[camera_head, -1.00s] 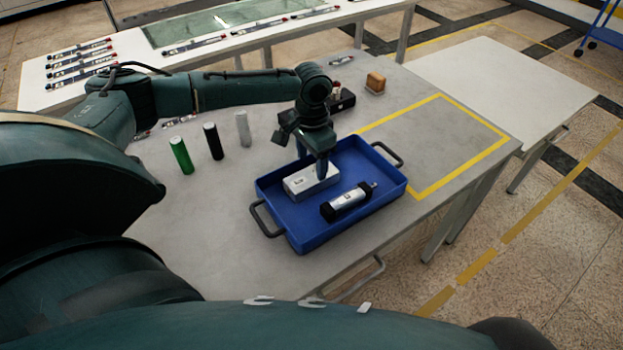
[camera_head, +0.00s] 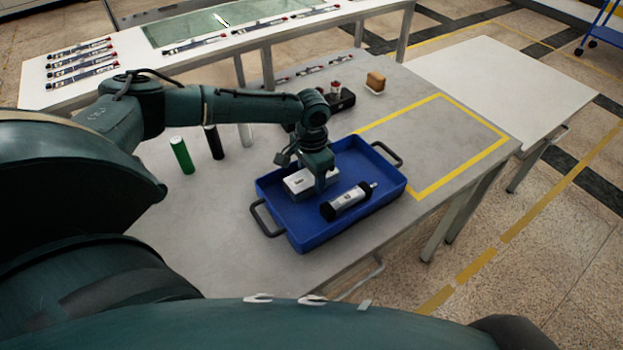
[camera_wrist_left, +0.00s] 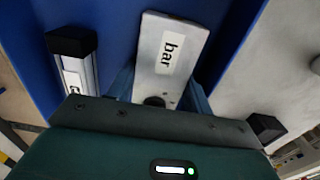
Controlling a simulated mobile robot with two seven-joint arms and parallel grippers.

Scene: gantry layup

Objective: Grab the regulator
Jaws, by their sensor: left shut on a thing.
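The regulator appears to be the silver block (camera_head: 297,184) with a white label, lying in the left part of the blue tray (camera_head: 303,242). In the left wrist view the block (camera_wrist_left: 168,55) shows the label "bar" and a dark round fitting near my gripper. My left gripper (camera_head: 319,184) points down at the block's right end. In the left wrist view its fingers (camera_wrist_left: 160,92) lie on both sides of the block and are shut on it. The palm hides the block's near end. My right gripper is not in view.
A silver cylinder with black ends (camera_head: 347,202) lies right of the block in the tray. Green (camera_head: 181,155) and black (camera_head: 214,142) cylinders and a pale one (camera_head: 245,135) stand left. A brown block (camera_head: 376,80) sits behind. The yellow-outlined area (camera_head: 440,140) is clear.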

